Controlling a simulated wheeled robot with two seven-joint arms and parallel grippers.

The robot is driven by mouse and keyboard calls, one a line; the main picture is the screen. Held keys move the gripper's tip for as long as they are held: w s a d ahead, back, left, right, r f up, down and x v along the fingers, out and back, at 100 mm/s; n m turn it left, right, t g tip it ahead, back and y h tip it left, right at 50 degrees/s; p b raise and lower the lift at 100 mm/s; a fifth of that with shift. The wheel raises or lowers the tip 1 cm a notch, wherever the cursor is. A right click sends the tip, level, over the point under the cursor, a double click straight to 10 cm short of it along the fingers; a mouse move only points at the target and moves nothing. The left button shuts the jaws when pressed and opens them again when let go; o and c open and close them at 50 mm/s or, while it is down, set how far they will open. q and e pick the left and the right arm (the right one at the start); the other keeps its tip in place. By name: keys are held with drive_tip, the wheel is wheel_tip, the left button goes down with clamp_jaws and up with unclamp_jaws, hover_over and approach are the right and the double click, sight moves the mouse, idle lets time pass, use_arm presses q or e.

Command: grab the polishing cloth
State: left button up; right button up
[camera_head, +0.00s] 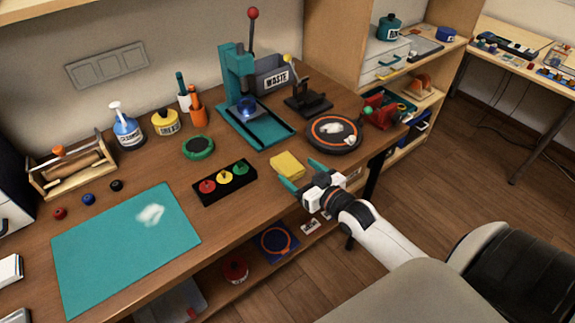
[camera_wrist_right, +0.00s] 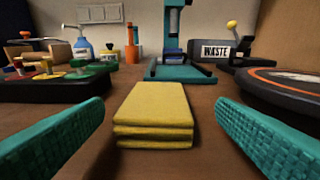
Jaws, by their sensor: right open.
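The polishing cloth is a yellow, folded stack (camera_head: 287,165) near the front edge of the bench. In the right wrist view the folded cloth (camera_wrist_right: 154,114) lies flat on the wood, centred between my fingers and a little ahead of them. My right gripper (camera_head: 303,178) is at the bench's front edge, just in front of the cloth. Its teal fingers (camera_wrist_right: 160,135) are spread wide, one to each side, and hold nothing. My left gripper is not in view.
A black tray with red, yellow and green discs (camera_head: 225,182) lies left of the cloth. A round black turntable with an orange ring (camera_head: 335,134) is to its right. A teal press (camera_head: 251,120) stands behind. A teal mat (camera_head: 115,255) covers the bench's left part.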

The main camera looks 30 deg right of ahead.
sight(288, 164)
drive_tip(key=shift+w+a+f+p, duration=0.1)
drive_tip(key=shift+w+f+p, duration=0.1)
drive_tip(key=shift+w, duration=0.7)
drive_tip(key=shift+w+a+f+p, duration=0.1)
drive_tip(key=shift+w+a+f, duration=0.1)
drive_tip(key=shift+w, duration=0.65)
drive_tip(key=shift+w+a+f+p, duration=0.1)
drive_tip(key=shift+w+f, duration=0.1)
drive_tip(key=shift+w, duration=0.7)
drive_tip(key=c, duration=1.1)
